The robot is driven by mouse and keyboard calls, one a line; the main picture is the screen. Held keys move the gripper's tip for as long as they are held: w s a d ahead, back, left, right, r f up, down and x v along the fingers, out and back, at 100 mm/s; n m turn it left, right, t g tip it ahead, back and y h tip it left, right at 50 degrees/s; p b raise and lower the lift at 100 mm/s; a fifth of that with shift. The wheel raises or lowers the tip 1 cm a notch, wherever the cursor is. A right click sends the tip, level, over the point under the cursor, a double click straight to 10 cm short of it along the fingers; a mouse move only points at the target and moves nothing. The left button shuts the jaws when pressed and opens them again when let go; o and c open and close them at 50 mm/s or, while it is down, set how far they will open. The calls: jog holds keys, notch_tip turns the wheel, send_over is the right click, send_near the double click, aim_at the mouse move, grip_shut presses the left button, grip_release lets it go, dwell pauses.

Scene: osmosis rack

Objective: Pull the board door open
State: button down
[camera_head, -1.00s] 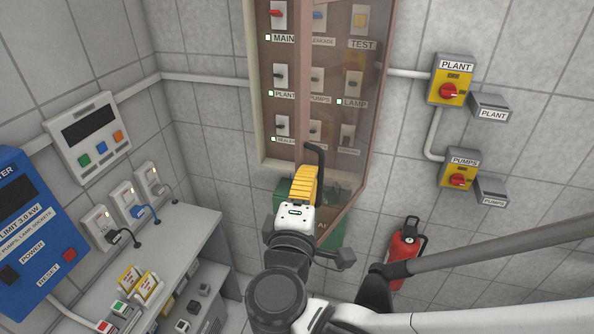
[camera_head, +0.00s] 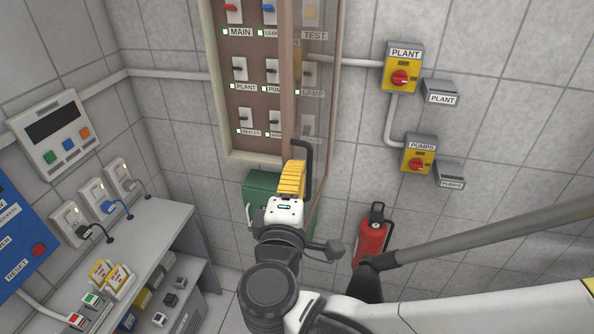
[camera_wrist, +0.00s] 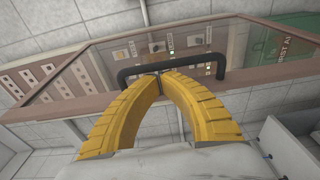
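The board door (camera_head: 289,110) is a see-through pane in a brown frame. It stands partly open, jutting out from the board (camera_head: 218,100) in front of its right-hand switches. Its black bar handle (camera_head: 308,165) is low on the door's free edge. In the wrist view the handle (camera_wrist: 190,60) spans the space just at my fingertips. My gripper (camera_head: 296,165) has yellow ribbed fingers, which also show in the wrist view (camera_wrist: 161,74). Their tips come together around the handle bar. The exact contact behind the bar is partly hidden.
A green box (camera_head: 262,192) sits below the board, partly behind my arm. A red fire extinguisher (camera_head: 371,238) stands right of my arm. Yellow PLANT (camera_head: 402,70) and PUMPS (camera_head: 418,155) switches are on the right wall. A bench (camera_head: 160,225) is at the left.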

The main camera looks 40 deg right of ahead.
jog(key=v, duration=1.2)
notch_tip(320, 180, down, 13)
jog(key=w+d+m+g+y, duration=0.2)
jog(key=w+m+g+y, duration=0.1)
jog(key=g+y, duration=0.4)
jog(key=w+a+r+m+t+y+b, duration=0.1)
jog(key=w+a+r+m+y, duration=0.15)
jog(key=w+m+y, duration=0.35)
notch_tip(320, 180, down, 24)
jog(key=s+b, duration=0.2)
jog(key=b, duration=2.2)
jog(key=shift+s+a+m+h, duration=0.3)
jog(key=shift+a+h, duration=0.1)
